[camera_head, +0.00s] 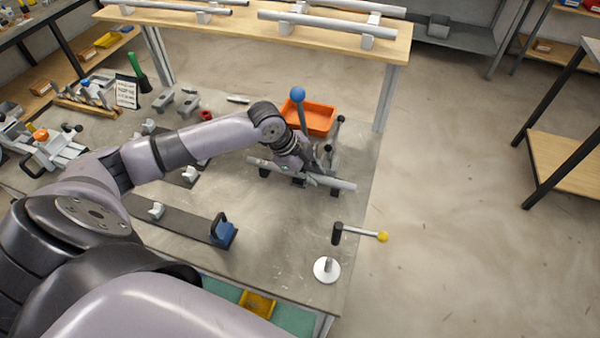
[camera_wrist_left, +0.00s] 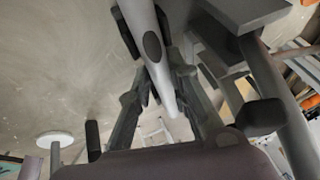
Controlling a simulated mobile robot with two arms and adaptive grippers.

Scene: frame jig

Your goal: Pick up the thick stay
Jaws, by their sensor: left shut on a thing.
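A light grey round bar, taken as the thick stay (camera_head: 338,183), lies across dark supports near the right side of the workbench. My left gripper (camera_head: 308,172) comes down over its middle and is shut on it. In the left wrist view the stay (camera_wrist_left: 150,45) runs between the two dark fingers (camera_wrist_left: 160,88). The fingers partly hide the stay, and I cannot tell whether it is clear of its supports. My right gripper is not in view.
An orange bin (camera_head: 318,118) and a blue-knobbed lever (camera_head: 298,95) stand just behind. A white round base (camera_head: 326,269) and a yellow-knobbed lever (camera_head: 382,237) are in front. A shelf with long tubes (camera_head: 325,30) is at the back. Open floor lies right.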

